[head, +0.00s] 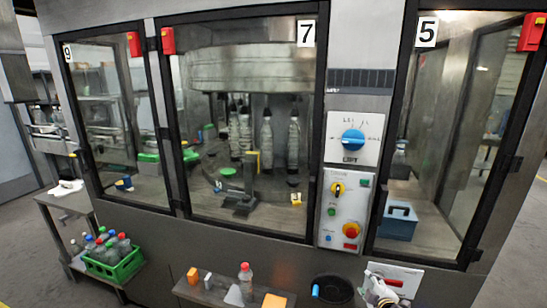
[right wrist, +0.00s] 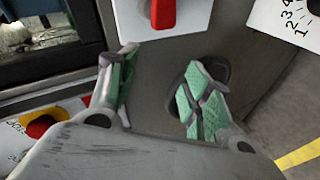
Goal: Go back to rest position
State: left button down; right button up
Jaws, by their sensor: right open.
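My right gripper (head: 377,286) is at the lower right in the head view, in front of a white plate with a red switch (head: 394,282) low on the machine front. In the right wrist view the same gripper (right wrist: 159,62) has its two green-padded fingers apart with nothing between them. A red handle (right wrist: 162,13) on a white plate shows just beyond the fingertips, apart from them in the picture; I cannot tell the exact gap. My left gripper is in neither view.
The machine's glass doors 9, 7 and 5 look shut. A control panel with a blue knob (head: 353,139) is above the gripper. A black bin (head: 332,290) and a shelf with a red-capped bottle (head: 245,280) stand left of it. A green bottle crate (head: 115,267) is further left.

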jog(key=s+f+m+g, duration=0.1)
jog(key=s+f, duration=0.1)
jog(key=f, duration=0.4)
jog(key=s+d+f+m+g, duration=0.1)
jog(key=s+f, duration=0.2)
jog(key=f, duration=0.3)
jog(key=s+d+f+g, duration=0.1)
jog(key=s+f, duration=0.1)
jog(key=f, duration=0.4)
jog(key=shift+s+d+f+m+h+b, duration=0.15)
jog(key=shift+d+f+m+h+b, duration=0.15)
jog(key=shift+m+b, duration=0.1)
jog(key=s+f+m+g, duration=0.3)
jog(key=s+f, duration=1.1)
jog(key=f, duration=0.3)
jog(key=s+a+f+m+g, duration=0.1)
jog(key=s+f, duration=0.5)
jog(key=s, duration=0.6)
jog(key=s+a+f+m+g+y+b, duration=0.1)
jog(key=s+a+f, duration=0.5)
jog(key=s, duration=0.6)
jog(key=s+a+f+m+g, duration=0.2)
jog(key=s+f, duration=0.4)
jog(key=s, duration=0.6)
jog(key=shift+a+m+g+b, duration=0.3)
jog(key=shift+a+g+b, duration=0.1)
jog(key=shift+a+g, duration=0.5)
jog(key=shift+f, duration=0.1)
